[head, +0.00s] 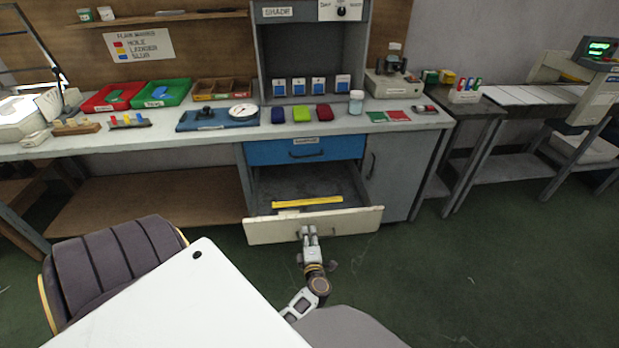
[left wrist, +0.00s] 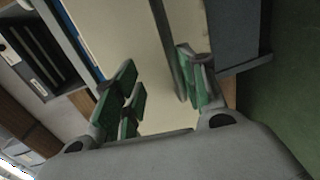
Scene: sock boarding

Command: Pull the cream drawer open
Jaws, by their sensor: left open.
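The cream drawer (head: 270,231) stands open under the blue drawer (head: 275,153), its front pulled well out from the bench. Its dark inside shows, with a yellow strip (head: 307,202) lying in it. My left gripper (head: 309,233) is at the middle of the cream front. In the left wrist view my gripper (left wrist: 160,85) has its green-padded fingers apart. The cream front (left wrist: 120,40) fills the space beyond them, and a dark handle bar (left wrist: 166,45) runs close to the right-hand finger. I cannot tell whether they touch. My right gripper is not in view.
The workbench (head: 160,140) above holds red and green trays, a blue board with a dial and small coloured blocks. A grey cabinet door (head: 395,180) is right of the drawers. Green floor (head: 440,280) is clear at the front right.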

